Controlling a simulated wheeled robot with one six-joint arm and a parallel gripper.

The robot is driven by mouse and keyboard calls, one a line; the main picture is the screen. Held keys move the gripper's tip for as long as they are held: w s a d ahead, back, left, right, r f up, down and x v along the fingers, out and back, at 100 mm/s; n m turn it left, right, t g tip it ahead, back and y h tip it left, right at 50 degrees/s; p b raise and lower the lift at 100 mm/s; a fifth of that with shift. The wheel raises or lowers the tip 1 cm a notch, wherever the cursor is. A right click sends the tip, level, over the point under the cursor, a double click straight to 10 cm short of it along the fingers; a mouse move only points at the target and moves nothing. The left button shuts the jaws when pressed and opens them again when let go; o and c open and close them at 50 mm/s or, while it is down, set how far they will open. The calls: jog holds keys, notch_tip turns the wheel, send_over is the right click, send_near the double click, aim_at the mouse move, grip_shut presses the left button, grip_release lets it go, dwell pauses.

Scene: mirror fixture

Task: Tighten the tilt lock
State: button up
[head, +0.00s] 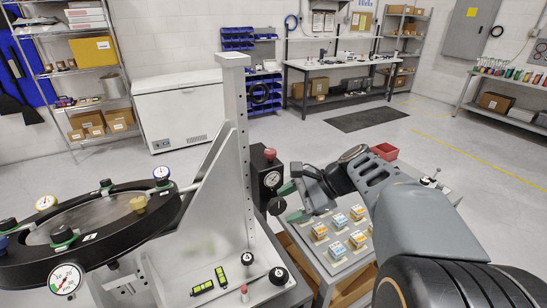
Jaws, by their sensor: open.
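The mirror fixture has a round mirror (90,222) in a thick black ring (95,237) at the left, carried beside a grey metal upright (236,150). A black block (267,182) with a dial and a dark red knob (270,154) sits at the upright's right side. A round black knob (277,206) is just below that block. No label shows which knob is the tilt lock. My gripper (291,202) is open, with greenish fingertips pointing left at the block and black knob. I cannot tell whether the fingertips touch the knob.
The fixture's base carries two yellow-green levels (211,281) and black knobs (278,275). Dials and knobs ring the mirror. A cart (345,262) with several small boxes and a red bin (385,151) stands below my arm.

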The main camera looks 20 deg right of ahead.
jog(key=w+d+r+m+t+y, duration=0.3)
jog(key=w+d+m+y, duration=0.1)
jog(key=w+d+m, duration=0.1)
jog(key=m+t+y+b, duration=0.1)
jog(key=m+t+y, duration=0.1)
jog(key=m+t, duration=0.15)
send_near(274, 151)
jog(key=shift+g, duration=0.25)
jog(key=p+x, duration=0.2)
jog(key=x, duration=0.8)
jog(key=shift+w+f+p, duration=0.15)
jog(key=shift+p, duration=0.15)
jog(key=shift+c, duration=0.2)
jog(key=c, duration=0.9)
